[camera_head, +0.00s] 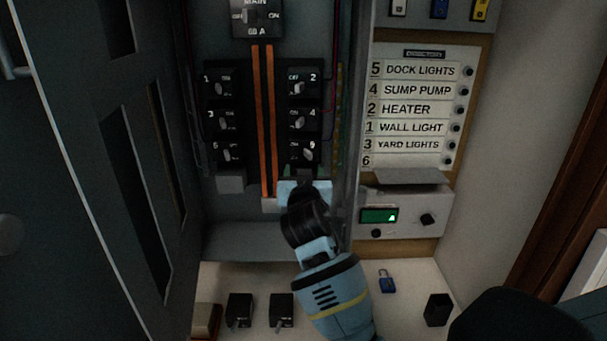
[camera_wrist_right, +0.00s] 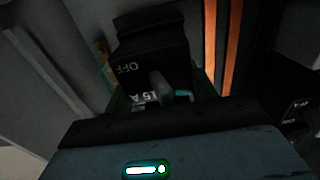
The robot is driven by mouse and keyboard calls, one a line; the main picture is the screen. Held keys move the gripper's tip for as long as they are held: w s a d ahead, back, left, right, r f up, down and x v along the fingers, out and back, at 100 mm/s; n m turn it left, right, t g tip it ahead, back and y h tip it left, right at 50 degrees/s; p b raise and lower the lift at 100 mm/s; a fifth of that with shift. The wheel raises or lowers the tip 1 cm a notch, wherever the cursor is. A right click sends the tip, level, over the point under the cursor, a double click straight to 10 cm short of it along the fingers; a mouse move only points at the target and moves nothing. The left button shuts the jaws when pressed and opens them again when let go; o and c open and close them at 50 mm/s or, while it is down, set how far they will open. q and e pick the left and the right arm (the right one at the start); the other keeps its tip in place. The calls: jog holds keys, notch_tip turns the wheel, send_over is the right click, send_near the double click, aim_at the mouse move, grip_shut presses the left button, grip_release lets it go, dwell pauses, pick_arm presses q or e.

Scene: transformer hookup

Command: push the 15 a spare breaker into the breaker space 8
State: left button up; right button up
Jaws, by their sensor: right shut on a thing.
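My right gripper (camera_head: 305,192) is at the bottom of the panel's right breaker column, just below the breaker beside number 6 (camera_head: 303,152). It is shut on a black breaker (camera_wrist_right: 150,50). In the right wrist view this breaker shows the marks OFF and 15 A and a grey lever. In the head view the gripper and wrist mostly hide the held breaker and the space under number 6. I cannot tell how far the breaker sits in that space. My left gripper is not in view.
Orange bus bars (camera_head: 263,120) run down between the breaker columns. A grey filler plate (camera_head: 230,183) sits under number 5. Two loose breakers (camera_head: 239,310) (camera_head: 281,309), a blue padlock (camera_head: 387,283) and a black block (camera_head: 437,310) lie on the shelf. The open panel door (camera_head: 90,150) stands left.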

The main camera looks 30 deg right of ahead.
jog(key=shift+w+d, duration=0.1)
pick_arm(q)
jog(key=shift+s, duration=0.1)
pick_arm(e)
jog(key=o, duration=1.4)
jog(key=shift+c, duration=0.2)
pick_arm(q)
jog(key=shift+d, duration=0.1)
pick_arm(e)
jog(key=shift+d, duration=0.1)
jog(key=shift+p+v, duration=0.35)
jog(key=shift+v, duration=1.1)
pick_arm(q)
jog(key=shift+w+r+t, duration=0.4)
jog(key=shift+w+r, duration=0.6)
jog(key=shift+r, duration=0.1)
pick_arm(e)
jog(key=shift+v, duration=1.1)
